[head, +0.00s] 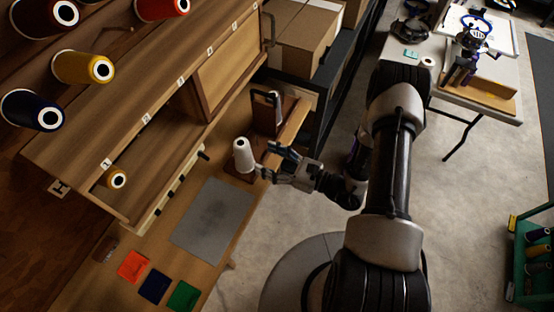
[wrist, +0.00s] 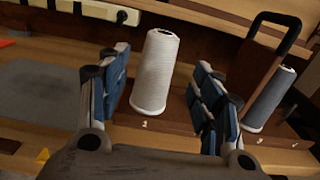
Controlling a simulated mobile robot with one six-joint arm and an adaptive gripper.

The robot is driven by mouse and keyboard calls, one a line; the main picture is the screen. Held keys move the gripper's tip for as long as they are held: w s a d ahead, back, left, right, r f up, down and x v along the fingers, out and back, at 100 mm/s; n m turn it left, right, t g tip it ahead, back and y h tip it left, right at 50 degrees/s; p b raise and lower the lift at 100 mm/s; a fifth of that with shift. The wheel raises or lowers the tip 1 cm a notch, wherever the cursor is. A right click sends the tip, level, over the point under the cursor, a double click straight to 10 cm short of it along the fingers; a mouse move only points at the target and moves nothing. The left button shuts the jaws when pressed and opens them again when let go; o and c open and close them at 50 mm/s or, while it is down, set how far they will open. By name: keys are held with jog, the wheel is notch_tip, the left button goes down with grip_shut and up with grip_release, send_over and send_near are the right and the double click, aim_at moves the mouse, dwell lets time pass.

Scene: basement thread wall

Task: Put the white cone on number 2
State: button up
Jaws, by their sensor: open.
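The white cone (head: 243,155) stands upright on a brown wooden carrier (head: 241,177) on the bench; the wrist view shows it too (wrist: 156,70), above a small label that looks like 1. My gripper (head: 266,161) is open and holds nothing. In the wrist view its blue-padded fingers (wrist: 162,62) appear on either side of the white cone, with gaps; whether the cone is between them in depth I cannot tell. On the shelf edge are number tags, including 1 (head: 105,163) and a tag that looks like 2 (head: 147,117).
A grey cone (wrist: 270,98) stands right of the white one, beside the carrier's tall handle (wrist: 266,52). Navy (head: 30,109) and yellow (head: 80,66) cones hang on the wall. A grey mat (head: 212,221) lies bare. Cardboard boxes (head: 304,35) are behind.

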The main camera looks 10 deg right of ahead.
jog(key=s+a+r+n+g+h, duration=0.1)
jog(key=s+a+r+n+g, duration=0.1)
jog(key=s+r+n+g, duration=0.65)
jog(key=s+a+r+n+g+h, duration=0.25)
jog(key=s+r+n+g, duration=0.2)
jog(key=r+n, duration=0.5)
jog(key=s+d+r+n+t+h, duration=0.6)
jog(key=d+r+n+h, duration=0.1)
jog(key=d+r+h, duration=0.3)
jog(key=shift+s+d+r+n+t+h, duration=0.15)
jog(key=shift+d+r+n+t+h, duration=0.2)
jog(key=shift+r, duration=0.55)
jog(key=shift+o, duration=0.5)
